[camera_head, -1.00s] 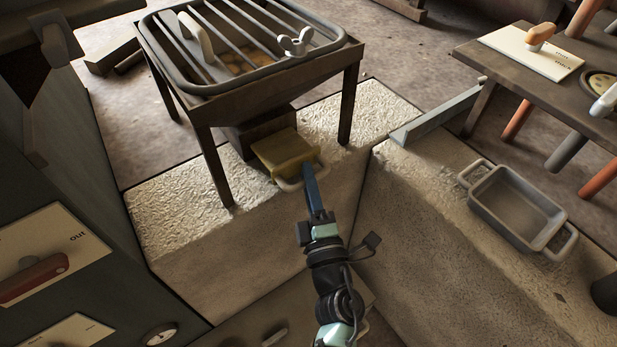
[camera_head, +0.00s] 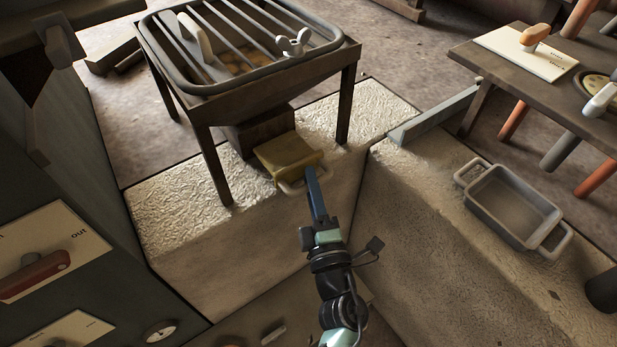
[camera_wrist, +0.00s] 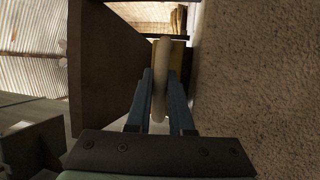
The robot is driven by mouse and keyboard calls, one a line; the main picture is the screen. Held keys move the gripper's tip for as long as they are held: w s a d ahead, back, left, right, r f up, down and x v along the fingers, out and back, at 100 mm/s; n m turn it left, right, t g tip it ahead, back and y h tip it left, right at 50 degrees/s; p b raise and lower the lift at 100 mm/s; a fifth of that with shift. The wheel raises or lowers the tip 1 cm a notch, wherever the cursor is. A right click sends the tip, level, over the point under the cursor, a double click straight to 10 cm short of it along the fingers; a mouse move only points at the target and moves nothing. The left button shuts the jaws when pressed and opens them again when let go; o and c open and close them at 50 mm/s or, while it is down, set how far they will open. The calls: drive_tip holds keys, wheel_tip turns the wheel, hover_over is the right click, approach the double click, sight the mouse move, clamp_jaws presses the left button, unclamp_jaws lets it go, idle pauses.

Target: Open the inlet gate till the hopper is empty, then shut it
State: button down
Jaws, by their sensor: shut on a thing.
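The hopper (camera_head: 262,90) stands on dark legs over the stone ledge, with a barred grate (camera_head: 235,42) on top. Some yellowish material (camera_head: 240,65) shows between the bars. The inlet gate is a yellow plate (camera_head: 287,152) that sticks out from the dark box (camera_head: 262,130) under the hopper. It has a pale loop handle (camera_head: 292,187) at its front edge. My gripper (camera_head: 314,185) is shut on this handle. In the wrist view the handle (camera_wrist: 161,75) stands between the two blue fingers, with the yellow plate (camera_wrist: 178,52) behind it.
A grey two-handled tray (camera_head: 513,207) sits on the right stone ledge. A low metal strip (camera_head: 435,115) runs along that ledge's back edge. A table (camera_head: 510,75) stands at the upper right. A cabinet with a red-handled "out" panel (camera_head: 45,250) is at left.

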drive_tip(key=s+d, duration=0.1)
drive_tip(key=s, duration=0.1)
drive_tip(key=s+d+p, duration=0.1)
drive_tip(key=shift+s+d, duration=0.4)
drive_tip(key=c, duration=1.1)
unclamp_jaws()
drive_tip(key=p+v, duration=0.1)
drive_tip(key=v, duration=1.2)
drive_tip(key=shift+f, duration=0.1)
